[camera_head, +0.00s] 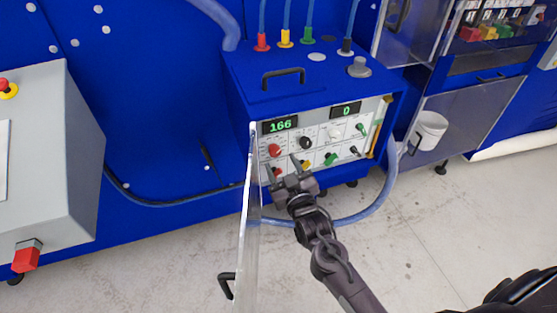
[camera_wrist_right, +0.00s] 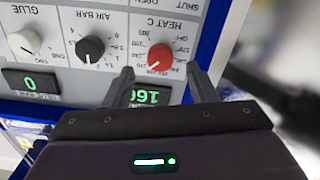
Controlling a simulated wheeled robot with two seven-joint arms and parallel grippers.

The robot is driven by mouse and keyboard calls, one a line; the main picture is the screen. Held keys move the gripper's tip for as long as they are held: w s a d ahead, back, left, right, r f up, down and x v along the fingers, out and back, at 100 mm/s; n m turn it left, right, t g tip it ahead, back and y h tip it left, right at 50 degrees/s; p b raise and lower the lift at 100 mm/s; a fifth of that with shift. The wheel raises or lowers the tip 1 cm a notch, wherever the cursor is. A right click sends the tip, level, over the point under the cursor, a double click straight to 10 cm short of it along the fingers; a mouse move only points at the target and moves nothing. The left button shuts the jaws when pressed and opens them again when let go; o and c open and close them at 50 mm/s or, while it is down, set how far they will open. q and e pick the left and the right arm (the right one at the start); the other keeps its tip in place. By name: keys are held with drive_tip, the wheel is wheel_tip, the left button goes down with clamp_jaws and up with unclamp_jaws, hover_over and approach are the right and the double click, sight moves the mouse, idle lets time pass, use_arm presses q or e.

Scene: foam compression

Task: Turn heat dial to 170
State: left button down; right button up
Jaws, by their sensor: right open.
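The red heat dial (camera_head: 275,151) is on the white front panel of a blue machine, below a green display (camera_head: 280,125) reading 166. In the right wrist view the heat dial (camera_wrist_right: 159,57) shows upside down, labelled HEAT C, with its display (camera_wrist_right: 152,96) partly covered by a finger. My right gripper (camera_head: 283,165) is open just in front of the panel. In the wrist view its fingertips (camera_wrist_right: 159,70) lie on either side of the dial in the picture; I cannot tell if they touch it. My left gripper is not in view.
A black air bar dial (camera_wrist_right: 91,48) sits beside the heat dial, with a glue dial (camera_wrist_right: 24,41) further along. A clear door (camera_head: 249,220) stands open left of my right arm. A hose (camera_head: 380,200) runs below. A grey box (camera_head: 50,150) is at the left.

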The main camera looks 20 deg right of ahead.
drive_tip(key=s, duration=0.4)
drive_tip(key=shift+s+b, duration=0.1)
drive_tip(key=shift+b, duration=0.25)
drive_tip(key=s+f+g, duration=0.3)
drive_tip(key=f, duration=0.8)
drive_tip(key=s+f+g, duration=0.2)
drive_tip(key=s+f, duration=0.2)
drive_tip(key=f, duration=0.6)
drive_tip(key=s+f+g, duration=0.3)
drive_tip(key=f, duration=0.8)
drive_tip(key=s+d+f+g, duration=0.1)
drive_tip(key=s+f+g, duration=0.2)
drive_tip(key=s+f, duration=0.4)
drive_tip(key=s+d+f+g, duration=0.2)
drive_tip(key=s+f, duration=0.5)
drive_tip(key=s, duration=0.7)
drive_tip(key=s+d+f+g, duration=0.2)
drive_tip(key=s+f+g, duration=0.2)
drive_tip(key=s, duration=0.6)
wheel_tip(320, 180, down, 3)
drive_tip(key=shift+s+d+r+m+h+b, duration=0.1)
drive_tip(key=shift+s+d+m+h+b, duration=0.2)
drive_tip(key=shift+s+b, duration=0.1)
